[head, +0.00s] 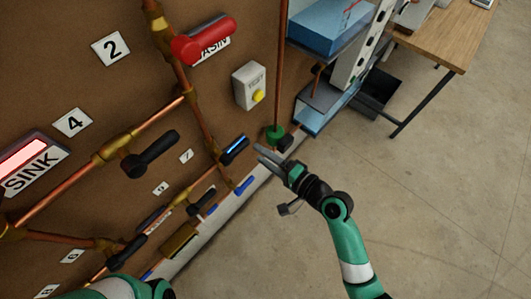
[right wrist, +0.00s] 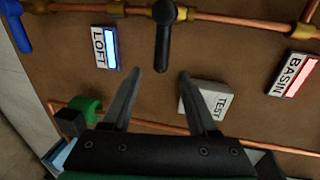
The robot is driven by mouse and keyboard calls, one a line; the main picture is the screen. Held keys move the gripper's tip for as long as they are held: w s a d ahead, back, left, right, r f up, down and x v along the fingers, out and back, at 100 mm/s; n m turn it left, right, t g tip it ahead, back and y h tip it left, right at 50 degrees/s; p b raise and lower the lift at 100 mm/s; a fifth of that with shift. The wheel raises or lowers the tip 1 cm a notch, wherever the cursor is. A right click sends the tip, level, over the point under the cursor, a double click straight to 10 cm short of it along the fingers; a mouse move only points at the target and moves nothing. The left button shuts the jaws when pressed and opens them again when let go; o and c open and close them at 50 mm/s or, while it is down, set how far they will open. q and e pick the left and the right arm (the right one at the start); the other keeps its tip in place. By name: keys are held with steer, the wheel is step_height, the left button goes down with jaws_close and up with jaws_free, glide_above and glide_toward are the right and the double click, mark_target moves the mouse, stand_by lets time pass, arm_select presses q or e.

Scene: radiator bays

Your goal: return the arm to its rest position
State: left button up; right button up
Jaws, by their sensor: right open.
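My right arm (head: 345,240), green and black, reaches up from the bottom of the head view in front of the pipe board. Its gripper (head: 262,157) points left toward the board, near the lit LOFT sign. In the right wrist view the right gripper (right wrist: 160,74) is open, with two grey fingers spread and nothing between them. A black lever (right wrist: 163,35) lies beyond the gap, apart from the fingertips. My left arm (head: 135,289) shows only in part at the bottom left of the head view; its gripper is out of frame.
A grey TEST box (head: 243,83) and a green fitting (head: 275,134) are near my right gripper. A wooden table (head: 437,38) stands back right. Floor right of the arm is clear.

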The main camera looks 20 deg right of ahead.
steer(key=shift+s+d+r, duration=0.1)
steer(key=shift+s+d, duration=0.1)
steer(key=shift+s, duration=0.2)
steer(key=shift+a+r, duration=0.1)
